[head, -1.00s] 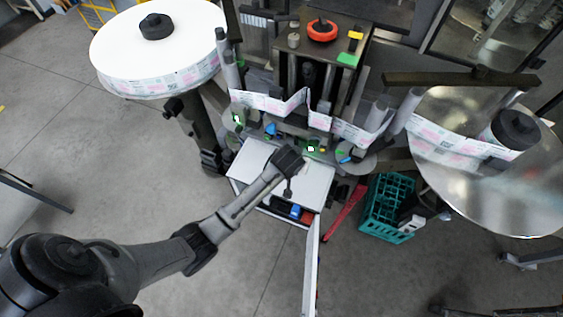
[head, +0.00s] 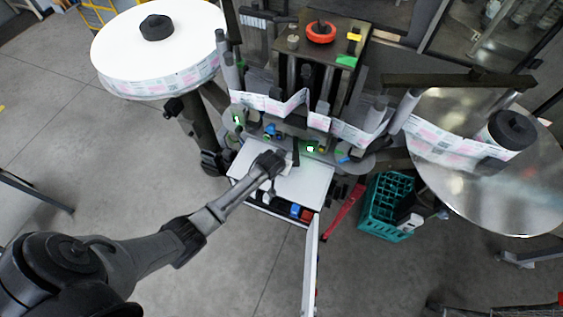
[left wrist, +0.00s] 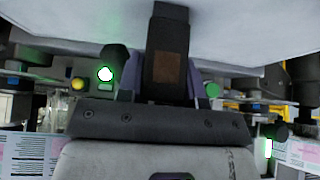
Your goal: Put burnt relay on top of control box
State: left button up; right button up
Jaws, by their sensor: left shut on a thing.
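The control box (head: 312,182) stands below the labeller in the head view, with a flat white top and its front open. My left gripper (head: 272,162) is over the left part of that top. In the left wrist view my left gripper (left wrist: 168,92) is shut on the burnt relay (left wrist: 168,68), a dark block with a brown scorched patch. The relay's far end lies against or close to a pale surface (left wrist: 75,22); I cannot tell whether they touch. My right gripper is not in view.
The box's door (head: 312,265) hangs open toward the front. Blue (head: 295,210) and red (head: 307,215) parts sit inside the box. A teal crate (head: 385,208) is on the floor to the right. The labeller's label web (head: 265,102) runs behind the box top.

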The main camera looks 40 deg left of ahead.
pick_arm(q)
jog(key=shift+f, duration=0.2)
jog(key=o, duration=0.7)
jog(key=v, duration=1.2)
jog(key=s+d+r+m+g, duration=0.1)
jog(key=s+d, duration=0.1)
jog(key=s, duration=0.6)
jog(key=s+d+r+m+g+h, duration=0.1)
jog(key=s+d+m, duration=0.1)
jog(key=s, duration=0.7)
jog(key=s+d+r+m+h, duration=0.1)
jog(key=s+d, duration=0.3)
jog(key=s, duration=0.5)
jog(key=shift+d+m+g, duration=0.25)
jog(key=shift+m+g, duration=0.15)
jog(key=shift+m, duration=0.3)
